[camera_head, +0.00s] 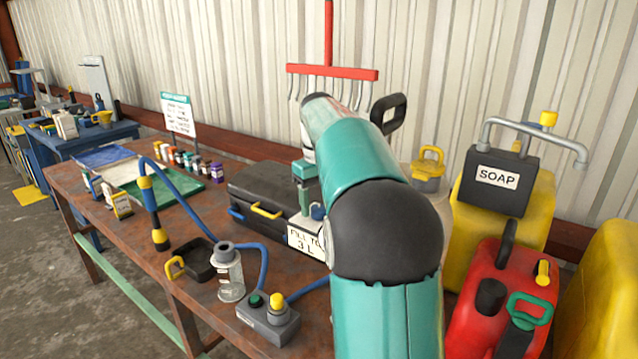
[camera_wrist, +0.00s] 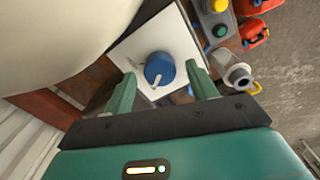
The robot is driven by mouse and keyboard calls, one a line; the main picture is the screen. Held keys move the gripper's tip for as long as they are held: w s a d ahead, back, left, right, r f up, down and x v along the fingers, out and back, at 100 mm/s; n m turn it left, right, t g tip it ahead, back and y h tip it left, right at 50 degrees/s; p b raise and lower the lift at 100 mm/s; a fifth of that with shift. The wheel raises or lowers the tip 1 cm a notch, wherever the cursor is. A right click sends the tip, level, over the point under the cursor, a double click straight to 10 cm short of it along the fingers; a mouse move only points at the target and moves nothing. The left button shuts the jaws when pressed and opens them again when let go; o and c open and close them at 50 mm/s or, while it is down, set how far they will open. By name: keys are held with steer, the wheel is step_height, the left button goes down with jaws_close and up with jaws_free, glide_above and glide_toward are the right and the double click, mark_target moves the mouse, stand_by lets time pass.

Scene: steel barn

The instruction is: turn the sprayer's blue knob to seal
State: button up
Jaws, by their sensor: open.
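The blue knob (camera_wrist: 160,68) sits on a square white plate (camera_wrist: 187,45) in the wrist view. A pale pointer mark on it points toward the bottom of the picture. Small lettering beside the knob is too blurred to read. My gripper (camera_wrist: 161,73) is open, with one green finger on each side of the knob. A gap shows on both sides, so neither finger visibly touches it. A large off-white rounded body fills the upper left, perhaps the sprayer's tank.
The rusty bench (camera_head: 85,205) holds a black case (camera_head: 262,192), a clear bottle (camera_head: 229,277) and a grey box with a yellow button (camera_head: 268,319). A red can (camera_head: 490,325) and a yellow soap container (camera_head: 540,215) stand right of my arm. A red hook rack (camera_head: 332,73) hangs behind.

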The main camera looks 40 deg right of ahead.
step_height(320, 180, up, 13)
steer(key=shift+r, duration=0.2)
stand_by(0.6)
steer(key=s+a+f+t, duration=0.2)
steer(key=s+a, duration=0.3)
steer(key=a, duration=0.3)
steer(key=s+a+f+t, duration=0.1)
steer(key=s+a+f, duration=0.1)
steer(key=s+a, duration=0.45)
steer(key=s+a+f+t, duration=0.1)
steer(key=s+a+f, duration=0.4)
steer(key=s+f, duration=0.1)
steer(key=s+a+f+t, duration=0.1)
steer(key=s+a+f, duration=0.5)
steer(key=f, duration=0.3)
steer(key=shift+f+t, duration=0.3)
